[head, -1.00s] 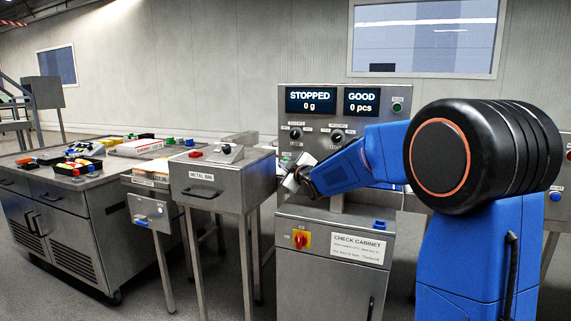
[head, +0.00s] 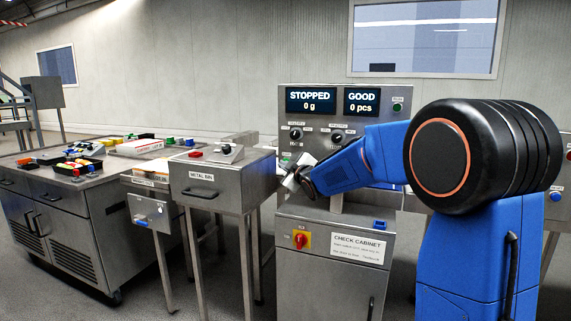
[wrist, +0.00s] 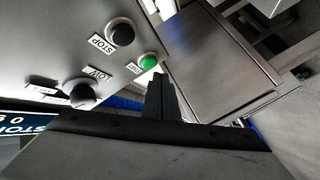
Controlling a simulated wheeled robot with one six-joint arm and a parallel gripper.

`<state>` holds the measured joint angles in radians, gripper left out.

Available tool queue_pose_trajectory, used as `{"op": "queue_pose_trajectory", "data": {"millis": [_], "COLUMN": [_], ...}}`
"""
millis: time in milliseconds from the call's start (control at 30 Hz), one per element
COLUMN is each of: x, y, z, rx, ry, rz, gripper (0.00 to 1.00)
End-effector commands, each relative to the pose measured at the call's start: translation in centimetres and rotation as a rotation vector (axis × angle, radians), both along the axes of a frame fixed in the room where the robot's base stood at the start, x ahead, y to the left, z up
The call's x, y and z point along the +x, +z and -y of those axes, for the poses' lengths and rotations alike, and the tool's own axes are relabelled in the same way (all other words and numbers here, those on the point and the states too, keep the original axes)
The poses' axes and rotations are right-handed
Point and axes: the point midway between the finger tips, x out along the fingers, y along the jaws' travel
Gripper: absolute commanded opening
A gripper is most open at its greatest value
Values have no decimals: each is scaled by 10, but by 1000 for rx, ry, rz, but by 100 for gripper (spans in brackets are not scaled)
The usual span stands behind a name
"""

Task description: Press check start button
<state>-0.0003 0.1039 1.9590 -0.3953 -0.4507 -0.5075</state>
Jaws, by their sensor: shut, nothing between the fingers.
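The check panel (head: 370,127) stands behind my arm in the head view. Its displays read "STOPPED 0 g" and "GOOD 0 pcs". In the wrist view a green button (wrist: 149,62) with a small label sits on the panel, beside a black button (wrist: 122,35) labelled "STOP". The green button's label is too small to read surely. My gripper (wrist: 160,82) is shut and empty, its fingertips just below the green button in the picture. I cannot tell whether they touch it. In the head view my gripper (head: 291,181) is at the panel's lower left and partly hidden by my wrist.
A black knob (wrist: 82,93) is left of my fingers in the wrist view. The metal bin (head: 206,186) stands close on the left. The check cabinet (head: 330,285) with a red switch (head: 300,240) is below. A bench (head: 75,175) with trays is further left.

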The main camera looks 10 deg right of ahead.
Motion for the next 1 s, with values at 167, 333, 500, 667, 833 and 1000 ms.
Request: {"op": "queue_pose_trajectory", "data": {"millis": [167, 333, 500, 667, 833, 1000], "x": [0, 0, 1, 4, 7, 7], "y": [0, 0, 0, 0, 0, 0], "z": [0, 0, 0, 3, 5, 5], "rx": [0, 0, 0, 0, 0, 0], "ry": [0, 0, 0, 0, 0, 0], "rz": [0, 0, 0, 0, 0, 0], "gripper": [0, 0, 0, 0, 0, 0]}}
